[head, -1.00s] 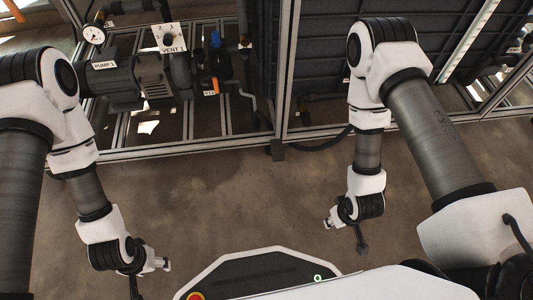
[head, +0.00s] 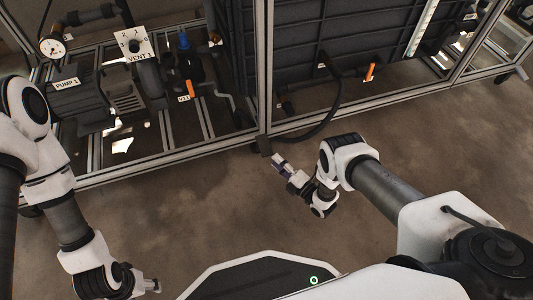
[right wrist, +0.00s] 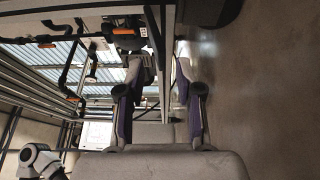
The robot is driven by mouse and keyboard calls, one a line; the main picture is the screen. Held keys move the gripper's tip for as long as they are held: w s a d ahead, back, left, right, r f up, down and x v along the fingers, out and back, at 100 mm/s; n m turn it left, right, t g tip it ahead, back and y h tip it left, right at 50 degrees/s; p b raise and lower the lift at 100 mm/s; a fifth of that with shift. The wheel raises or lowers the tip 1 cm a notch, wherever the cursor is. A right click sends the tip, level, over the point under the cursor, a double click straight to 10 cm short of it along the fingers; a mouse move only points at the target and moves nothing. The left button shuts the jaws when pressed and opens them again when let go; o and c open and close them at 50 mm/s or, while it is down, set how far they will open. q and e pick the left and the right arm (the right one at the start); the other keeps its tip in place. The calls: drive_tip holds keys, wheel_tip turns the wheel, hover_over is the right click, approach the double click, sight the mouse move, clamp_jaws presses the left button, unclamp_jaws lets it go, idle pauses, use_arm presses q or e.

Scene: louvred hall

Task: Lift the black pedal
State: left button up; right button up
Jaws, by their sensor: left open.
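A small black piece (head: 264,144) at the foot of the middle frame post looks like the black pedal; its shape is too small to make out. My right gripper (head: 279,162) is just below and right of it in the head view, apart from it and pointing towards the frame. In the right wrist view the fingers of my right gripper (right wrist: 159,75) stand apart with nothing clearly between them. I cannot pick out the pedal for certain there. My left gripper (head: 152,286) is open and empty low over the floor, far from the pedal.
A metal frame (head: 190,153) holds a pump (head: 85,100), a vent dial (head: 133,44) and a gauge (head: 52,46). A dark hose (head: 333,105) curves down right of the middle post. The brown floor (head: 200,215) before the frame is clear.

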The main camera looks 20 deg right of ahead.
sight(267, 152)
drive_tip(key=shift+b+x, duration=1.2)
drive_tip(key=shift+x, duration=1.75)
